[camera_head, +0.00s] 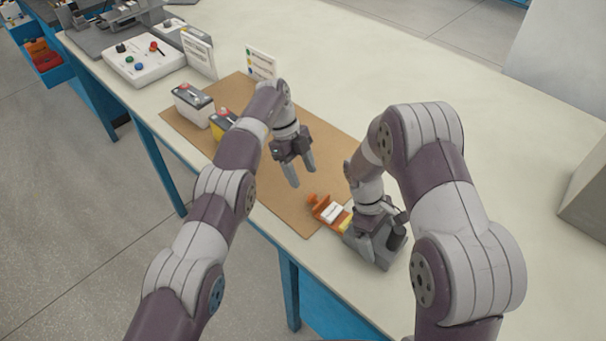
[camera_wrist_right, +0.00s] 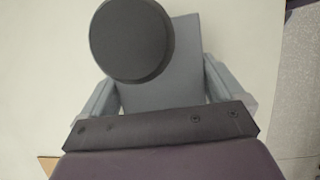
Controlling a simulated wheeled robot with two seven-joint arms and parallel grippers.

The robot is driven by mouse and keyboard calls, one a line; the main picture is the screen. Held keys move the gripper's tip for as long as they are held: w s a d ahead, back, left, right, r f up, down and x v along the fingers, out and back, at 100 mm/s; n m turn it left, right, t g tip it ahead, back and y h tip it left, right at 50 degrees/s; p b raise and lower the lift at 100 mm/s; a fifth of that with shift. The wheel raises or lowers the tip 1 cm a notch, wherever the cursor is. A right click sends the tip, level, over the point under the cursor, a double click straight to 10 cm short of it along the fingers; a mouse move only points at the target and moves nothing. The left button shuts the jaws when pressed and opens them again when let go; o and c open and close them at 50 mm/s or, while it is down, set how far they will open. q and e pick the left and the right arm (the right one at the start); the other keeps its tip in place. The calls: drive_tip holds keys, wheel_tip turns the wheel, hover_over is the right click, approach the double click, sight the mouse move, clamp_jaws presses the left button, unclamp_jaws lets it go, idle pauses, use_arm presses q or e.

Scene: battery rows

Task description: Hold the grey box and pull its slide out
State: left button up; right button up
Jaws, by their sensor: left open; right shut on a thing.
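The grey box (camera_head: 381,260) stands near the table's front edge, right of the brown mat. A dark round knob (camera_wrist_right: 132,40) tops it in the right wrist view. The orange slide (camera_head: 323,207), with a white label and a yellow part, sticks out of the box's left side over the mat's edge. My right gripper (camera_head: 380,240) is shut on the grey box, one finger on each side, partly covering it. My left gripper (camera_head: 300,174) is open and empty above the mat, up and left of the slide, its fingers pointing down and apart from it.
The brown mat (camera_head: 285,205) holds a white-sided battery (camera_head: 192,108) and a yellow-sided battery (camera_head: 222,125), partly behind my left arm. Upright cards (camera_head: 261,64) and a button panel (camera_head: 144,62) stand farther back. The table behind my right arm is clear up to a grey block (camera_head: 588,190).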

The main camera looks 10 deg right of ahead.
drive_tip(key=o, duration=0.9)
drive_tip(key=shift+o, duration=0.2)
drive_tip(key=shift+v, duration=3.8)
